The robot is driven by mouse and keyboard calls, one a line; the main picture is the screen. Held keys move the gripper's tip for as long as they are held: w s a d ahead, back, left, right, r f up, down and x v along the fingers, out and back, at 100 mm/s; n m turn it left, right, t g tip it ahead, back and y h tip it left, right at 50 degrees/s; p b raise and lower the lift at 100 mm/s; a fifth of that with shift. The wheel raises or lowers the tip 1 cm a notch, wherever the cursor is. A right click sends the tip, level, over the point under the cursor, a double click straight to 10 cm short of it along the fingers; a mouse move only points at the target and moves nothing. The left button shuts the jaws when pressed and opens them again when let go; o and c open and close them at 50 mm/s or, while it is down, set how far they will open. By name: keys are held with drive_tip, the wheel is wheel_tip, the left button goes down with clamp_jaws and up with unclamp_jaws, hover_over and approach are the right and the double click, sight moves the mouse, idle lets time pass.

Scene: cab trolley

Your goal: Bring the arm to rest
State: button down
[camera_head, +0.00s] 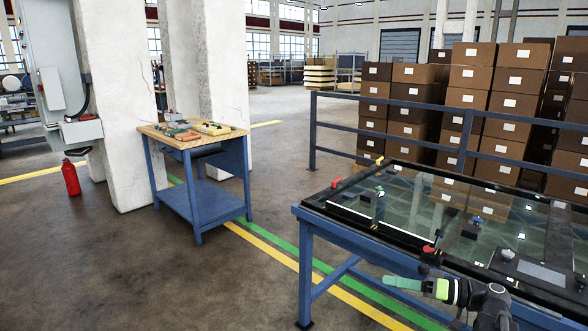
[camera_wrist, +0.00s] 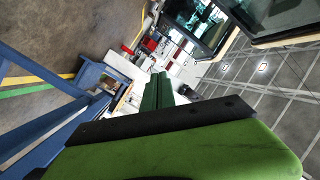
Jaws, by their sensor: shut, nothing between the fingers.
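My gripper (camera_head: 388,281) shows at the lower right of the head view, its green fingers pointing left. It is in front of the blue bench with the glass-topped frame (camera_head: 330,206), and my dark arm links show to its right. In the wrist view the green fingers (camera_wrist: 158,80) are together, with nothing held between them. The wrist picture is tilted on its side. Whether the gripper touches the bench edge cannot be told.
A blue trolley (camera_head: 200,200) with tools on its wooden top stands left of centre, by white pillars. A blue railing (camera_head: 390,131) fronts stacked brown boxes (camera_head: 500,75). Floor between trolley and bench is clear.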

drive_tip(key=s+a+f+g+h, duration=0.2)
drive_tip(key=a+f+g+h, duration=0.15)
drive_tip(key=a+f, duration=0.55)
drive_tip(key=s+a+f+g+h, duration=0.2)
drive_tip(key=a+f+g+h, duration=0.3)
drive_tip(key=a, duration=0.6)
drive_tip(key=s+d+f+m+t+h, duration=0.2)
drive_tip(key=d+f+m+h, duration=0.2)
drive_tip(key=d+f+h, duration=0.5)
wheel_tip(320, 180, up, 22)
drive_tip(key=d+m+y+p, duration=0.1)
drive_tip(key=p, duration=2)
drive_tip(key=shift+w+d+f, duration=0.2)
drive_tip(key=shift+w, duration=0.2)
